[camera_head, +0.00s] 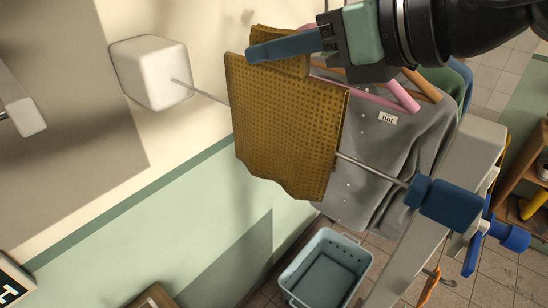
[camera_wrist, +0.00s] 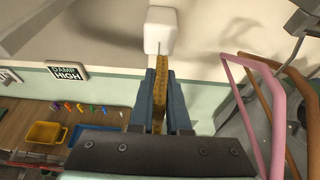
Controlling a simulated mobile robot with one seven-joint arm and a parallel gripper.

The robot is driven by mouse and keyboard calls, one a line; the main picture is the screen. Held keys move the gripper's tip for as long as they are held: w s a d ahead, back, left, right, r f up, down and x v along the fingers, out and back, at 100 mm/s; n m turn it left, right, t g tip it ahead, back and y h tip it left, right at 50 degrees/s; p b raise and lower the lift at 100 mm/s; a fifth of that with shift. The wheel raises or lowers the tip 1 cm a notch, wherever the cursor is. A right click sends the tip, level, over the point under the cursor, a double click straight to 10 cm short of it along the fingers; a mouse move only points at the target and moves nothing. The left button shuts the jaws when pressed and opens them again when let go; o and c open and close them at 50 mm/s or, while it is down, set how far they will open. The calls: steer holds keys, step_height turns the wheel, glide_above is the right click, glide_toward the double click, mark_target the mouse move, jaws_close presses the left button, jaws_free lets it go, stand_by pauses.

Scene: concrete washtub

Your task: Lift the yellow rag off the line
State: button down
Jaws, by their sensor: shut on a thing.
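The yellow rag (camera_head: 285,135) is a mustard-coloured, waffle-textured cloth hanging at the line (camera_head: 205,92). The line disappears at the rag's left edge and comes out at its right edge; whether the cloth rests on it is hidden. The rag's top stands above the line in the picture. My gripper (camera_head: 262,50) is at the rag's upper edge, shut on it, with one blue finger lying over the cloth. In the wrist view, the rag (camera_wrist: 160,85) shows as a narrow strip pinched between both blue fingers (camera_wrist: 160,100).
A white block (camera_head: 152,73) on the wall holds the line's left end; a blue fitting (camera_head: 450,203) is at its right. A grey shirt (camera_head: 375,160) and pink hanger (camera_head: 400,93) are close on the right. A grey-blue tub (camera_head: 325,270) stands below.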

mark_target(274, 29)
steer(key=shift+r+p, duration=0.95)
steer(key=shift+r, duration=1.15)
steer(key=shift+s+a+f, duration=0.1)
steer(key=shift+s+a+b, duration=0.15)
steer(key=shift+s+b, duration=0.1)
steer(key=shift+b, duration=0.15)
steer(key=s+a+b, duration=0.6)
steer(key=s+a, duration=0.1)
steer(key=s, duration=0.3)
steer(key=shift+s+a+b, duration=0.35)
steer(key=shift+a, duration=0.05)
